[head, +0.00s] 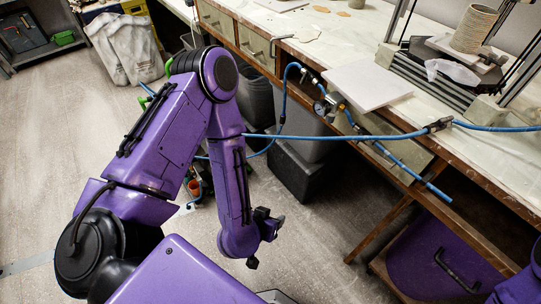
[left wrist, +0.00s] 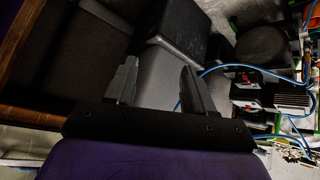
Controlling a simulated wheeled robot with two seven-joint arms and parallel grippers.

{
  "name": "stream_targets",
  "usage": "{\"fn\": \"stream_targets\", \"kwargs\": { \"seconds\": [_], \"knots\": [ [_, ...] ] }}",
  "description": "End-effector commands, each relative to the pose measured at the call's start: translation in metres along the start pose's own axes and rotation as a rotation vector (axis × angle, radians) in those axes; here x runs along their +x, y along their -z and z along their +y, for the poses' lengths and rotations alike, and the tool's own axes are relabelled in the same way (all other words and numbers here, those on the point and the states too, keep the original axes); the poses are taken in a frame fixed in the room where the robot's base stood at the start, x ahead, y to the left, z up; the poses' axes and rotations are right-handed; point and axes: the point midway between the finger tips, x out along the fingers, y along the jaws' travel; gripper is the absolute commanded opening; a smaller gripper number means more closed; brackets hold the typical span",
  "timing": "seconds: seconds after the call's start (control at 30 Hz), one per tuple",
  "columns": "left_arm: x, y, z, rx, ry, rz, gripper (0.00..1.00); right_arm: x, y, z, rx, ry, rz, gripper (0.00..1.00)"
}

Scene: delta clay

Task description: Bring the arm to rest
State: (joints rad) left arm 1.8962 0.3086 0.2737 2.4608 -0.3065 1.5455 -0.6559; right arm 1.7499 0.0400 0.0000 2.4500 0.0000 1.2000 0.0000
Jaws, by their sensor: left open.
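My left arm is purple with black joints and bends at a high elbow in the head view. Its forearm hangs down in front of the workbench. My left gripper (head: 270,222) is at the lower end of it, over the open floor. In the left wrist view its two dark fingers (left wrist: 158,88) stand apart with nothing between them. A bit of my purple right arm shows at the lower right edge of the head view. The right gripper is out of the picture.
A long workbench (head: 345,35) runs along the right, with a white board (head: 367,84) on it. A blue hose (head: 335,138) crosses close behind my left forearm. Dark bins (head: 303,165) stand under the bench. The floor (head: 310,255) below the gripper is clear.

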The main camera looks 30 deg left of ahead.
Motion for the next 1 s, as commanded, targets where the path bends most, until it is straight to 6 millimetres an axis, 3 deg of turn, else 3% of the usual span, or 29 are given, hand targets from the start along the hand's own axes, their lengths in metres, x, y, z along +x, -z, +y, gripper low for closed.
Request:
{"fn": "stream_targets", "kwargs": {
  "seconds": [0.27,0.37,0.43,0.53,0.6,0.7,1.0],
  "knots": [
    [0.0,0.0,0.0,-0.003,-0.001,0.001,0.53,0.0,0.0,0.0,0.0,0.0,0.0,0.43],
    [0.0,-0.005,0.001,-0.094,-0.002,-0.027,0.53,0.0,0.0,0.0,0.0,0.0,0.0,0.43],
    [-0.003,-0.023,-0.017,-0.214,0.057,-0.105,0.53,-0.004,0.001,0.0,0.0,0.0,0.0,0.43],
    [-0.027,-0.057,-0.067,-0.323,0.234,-0.237,0.53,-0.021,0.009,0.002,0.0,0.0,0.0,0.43],
    [-0.044,-0.072,-0.099,-0.329,0.34,-0.285,0.53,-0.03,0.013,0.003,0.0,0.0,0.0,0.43],
    [-0.061,-0.078,-0.126,-0.267,0.417,-0.31,0.53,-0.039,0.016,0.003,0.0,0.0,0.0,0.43],
    [-0.062,-0.084,-0.13,-0.244,0.42,-0.321,0.53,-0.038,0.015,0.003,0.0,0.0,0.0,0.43]
  ]
}}
